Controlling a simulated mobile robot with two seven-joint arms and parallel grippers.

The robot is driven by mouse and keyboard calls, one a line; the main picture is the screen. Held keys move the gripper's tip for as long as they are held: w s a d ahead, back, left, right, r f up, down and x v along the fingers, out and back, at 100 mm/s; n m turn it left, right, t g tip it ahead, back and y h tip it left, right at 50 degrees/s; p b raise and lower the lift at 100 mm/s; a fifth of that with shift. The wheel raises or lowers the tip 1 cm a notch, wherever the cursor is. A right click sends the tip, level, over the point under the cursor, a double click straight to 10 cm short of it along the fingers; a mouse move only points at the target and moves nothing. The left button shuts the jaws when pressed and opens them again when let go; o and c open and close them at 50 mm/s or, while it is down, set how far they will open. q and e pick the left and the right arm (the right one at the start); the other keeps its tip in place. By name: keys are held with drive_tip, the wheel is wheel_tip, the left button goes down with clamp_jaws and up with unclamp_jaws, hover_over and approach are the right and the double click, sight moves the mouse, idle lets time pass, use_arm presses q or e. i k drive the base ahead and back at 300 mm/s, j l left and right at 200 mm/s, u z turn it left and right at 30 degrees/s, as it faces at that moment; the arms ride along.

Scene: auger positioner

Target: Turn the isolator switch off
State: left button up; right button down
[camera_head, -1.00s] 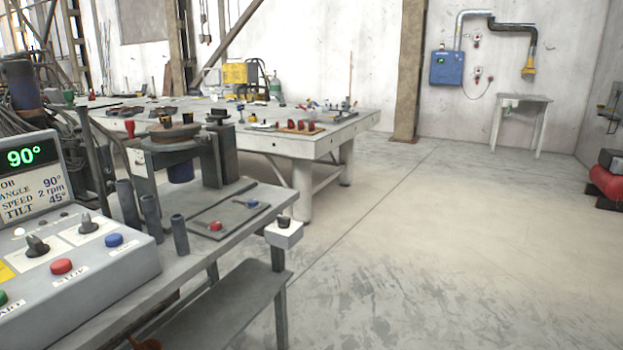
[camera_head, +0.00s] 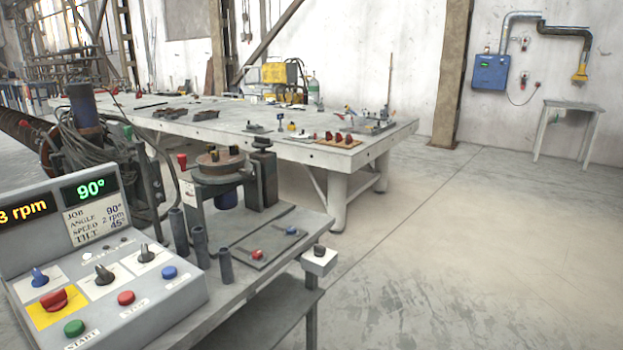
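A grey control box (camera_head: 150,312) stands at the lower left on a bench. Its front left corner has a red rotary handle (camera_head: 54,299) on a yellow plate, which looks like the isolator switch. The handle lies slanted across the plate; I cannot read any position marks. Neither of my grippers is in view.
Displays above the box (camera_head: 91,188) read "3 rpm", partly cut off, and 90°. Upright dark tubes (camera_head: 199,247) and a round turntable (camera_head: 220,163) stand behind it. A large welding table (camera_head: 240,122) lies beyond. The floor (camera_head: 470,250) at the right is clear.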

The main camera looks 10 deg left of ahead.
sight(56, 301)
drive_tip(key=u, duration=1.45)
